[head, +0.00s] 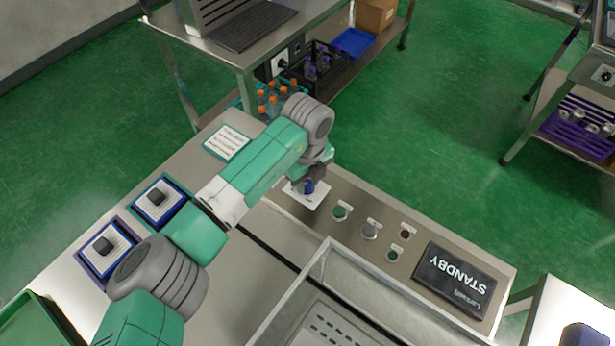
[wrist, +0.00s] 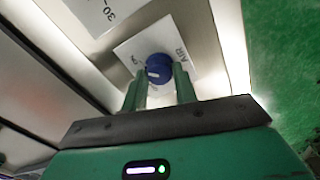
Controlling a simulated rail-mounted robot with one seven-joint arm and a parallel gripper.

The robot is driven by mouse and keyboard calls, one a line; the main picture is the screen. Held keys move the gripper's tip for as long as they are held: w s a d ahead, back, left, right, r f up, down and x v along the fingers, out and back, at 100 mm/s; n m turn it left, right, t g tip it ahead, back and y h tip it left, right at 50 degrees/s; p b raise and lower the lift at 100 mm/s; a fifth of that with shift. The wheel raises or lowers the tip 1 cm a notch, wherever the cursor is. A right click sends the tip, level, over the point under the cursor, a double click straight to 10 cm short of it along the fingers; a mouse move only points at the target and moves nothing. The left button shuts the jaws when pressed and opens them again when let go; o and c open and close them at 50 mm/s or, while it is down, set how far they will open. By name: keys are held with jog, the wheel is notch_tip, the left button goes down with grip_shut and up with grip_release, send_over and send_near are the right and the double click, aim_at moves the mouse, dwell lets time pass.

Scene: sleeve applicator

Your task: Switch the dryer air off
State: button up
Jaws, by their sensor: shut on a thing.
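The dryer air knob is a round blue knob (wrist: 159,69) with a white mark, on a white plate (wrist: 132,52) lettered "AIR". Part of a second label shows by the knob, too small and covered to read surely. In the wrist view my gripper (wrist: 160,82) has its two green fingers on either side of the knob, shut on it. In the head view the knob (head: 308,186) and its plate (head: 306,198) lie under my gripper (head: 311,181), at the left end of the panel. The fingertips are mostly hidden there.
Right of the knob on the steel panel are a green button (head: 340,212), a grey button (head: 370,231), a red light (head: 405,233) and a display (head: 454,279) reading "STANDBY". A clear-walled enclosure (head: 325,262) stands in front. A crate of orange-capped bottles (head: 270,101) is behind my arm.

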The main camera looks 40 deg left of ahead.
aim_at(307, 183)
jog(key=n+p, duration=0.1)
jog(key=p, duration=0.1)
jog(key=n+p, duration=0.2)
jog(key=shift+d+r+p, duration=0.1)
jog(key=shift+r+p, duration=0.2)
jog(key=shift+r, duration=0.1)
jog(key=n+p, duration=0.5)
jog(key=shift+w+f, duration=0.1)
jog(key=shift+f, duration=0.05)
jog(key=n+p, duration=0.2)
jog(key=n, duration=0.3)
jog(key=shift+a+f+n+p, duration=0.15)
jog(key=shift+n+p, duration=0.65)
jog(key=shift+n, duration=1.3)
jog(key=o, duration=1)
jog(key=shift+c, duration=0.2)
notch_tip(307, 183, up, 8)
jog(key=shift+f+p, duration=0.1)
jog(key=shift+p, duration=1.1)
